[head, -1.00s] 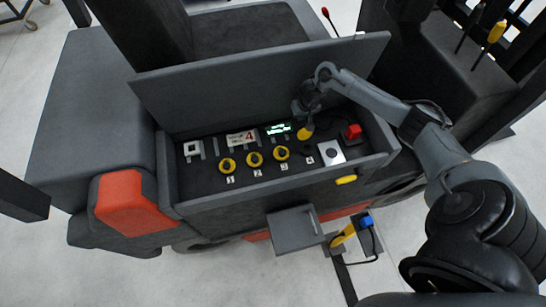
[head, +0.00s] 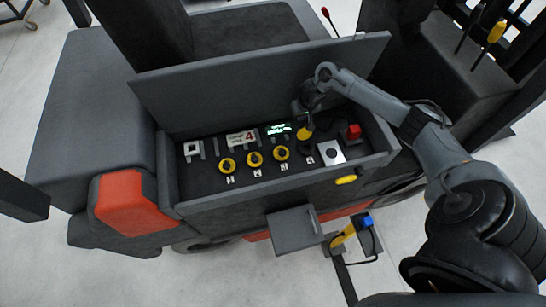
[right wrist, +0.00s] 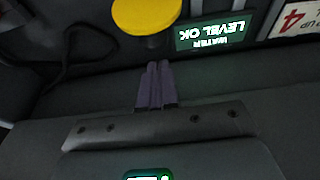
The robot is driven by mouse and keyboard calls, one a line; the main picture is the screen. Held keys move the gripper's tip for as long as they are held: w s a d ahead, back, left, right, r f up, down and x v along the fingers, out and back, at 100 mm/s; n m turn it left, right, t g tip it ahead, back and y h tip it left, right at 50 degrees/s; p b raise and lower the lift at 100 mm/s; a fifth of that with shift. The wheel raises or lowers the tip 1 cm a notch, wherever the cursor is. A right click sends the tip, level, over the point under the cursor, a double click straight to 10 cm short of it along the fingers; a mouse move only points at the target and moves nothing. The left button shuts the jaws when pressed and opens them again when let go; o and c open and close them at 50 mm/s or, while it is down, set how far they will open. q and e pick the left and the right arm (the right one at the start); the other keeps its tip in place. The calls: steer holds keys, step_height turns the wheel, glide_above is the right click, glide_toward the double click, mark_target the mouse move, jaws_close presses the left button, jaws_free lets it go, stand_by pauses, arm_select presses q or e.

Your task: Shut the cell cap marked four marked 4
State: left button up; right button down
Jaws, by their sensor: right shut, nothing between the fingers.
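The cap marked 4 (head: 305,132) is a yellow disc at the right end of the cap row, behind its floor label 4. It shows a plain yellow face and looks tipped up, unlike the other caps. In the right wrist view the yellow disc (right wrist: 146,15) is at the top, just beyond my fingertips. My right gripper (head: 303,112) is just behind the cap, near the raised lid. Its fingers (right wrist: 154,68) are shut together and empty, with a small gap to the disc in the picture. The left gripper is out of view.
Three yellow caps with black centres (head: 254,159) sit to the left. A lit display (right wrist: 213,36) reads WATER LEVEL OK, beside a sign with a red 4 (head: 241,138). A red block (head: 353,131) is to the right. The raised lid (head: 220,85) stands behind.

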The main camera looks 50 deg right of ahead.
steer(key=shift+f, duration=0.45)
steer(key=shift+f, duration=1)
